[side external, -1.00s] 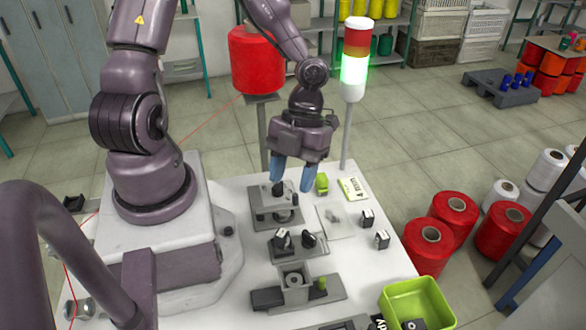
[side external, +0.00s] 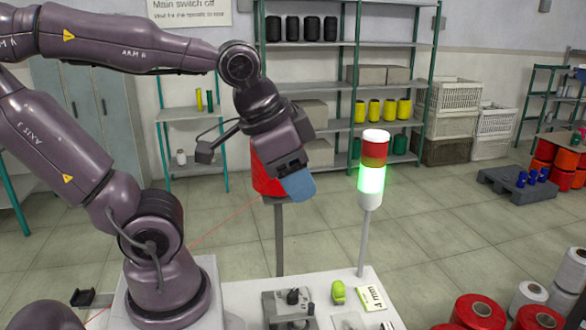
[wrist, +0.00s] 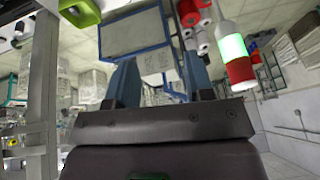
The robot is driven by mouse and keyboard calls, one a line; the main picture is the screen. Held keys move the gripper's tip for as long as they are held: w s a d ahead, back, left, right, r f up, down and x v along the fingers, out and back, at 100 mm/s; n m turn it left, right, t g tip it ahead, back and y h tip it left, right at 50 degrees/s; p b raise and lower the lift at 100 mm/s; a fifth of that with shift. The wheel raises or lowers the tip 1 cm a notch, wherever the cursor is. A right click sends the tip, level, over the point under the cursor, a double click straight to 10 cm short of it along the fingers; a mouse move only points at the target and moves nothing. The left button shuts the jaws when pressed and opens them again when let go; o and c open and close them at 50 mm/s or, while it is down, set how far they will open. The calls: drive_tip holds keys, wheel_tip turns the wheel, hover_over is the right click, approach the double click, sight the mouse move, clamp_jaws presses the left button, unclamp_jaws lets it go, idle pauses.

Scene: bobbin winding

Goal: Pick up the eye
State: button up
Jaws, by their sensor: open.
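My gripper (side external: 297,185) is raised high above the white worktable (side external: 240,292), in front of the red cone. Its blue fingers are apart in the wrist view (wrist: 160,80), with nothing held between them. I cannot pick out the eye for certain in either view. A grey fixture (side external: 275,307) with a dark knob (side external: 292,296) stands on the table, well below my gripper. A small green piece (side external: 338,292) stands to its right, beside a card marked 4 mm (side external: 371,298). The table's front part is cut off by the picture edge.
A signal lamp (side external: 372,180), lit green, stands on a pole right of my gripper. A red cone (side external: 264,178) on a post is partly hidden behind my gripper. Red spools (side external: 480,309) lie at the lower right. Shelves stand at the back.

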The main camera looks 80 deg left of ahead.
drive_tip(key=shift+s+d+r+n+t+h, duration=0.15)
drive_tip(key=shift+s+r+n+t+h, duration=0.15)
drive_tip(key=shift+r+n, duration=0.3)
drive_tip(key=shift+c, duration=1.1)
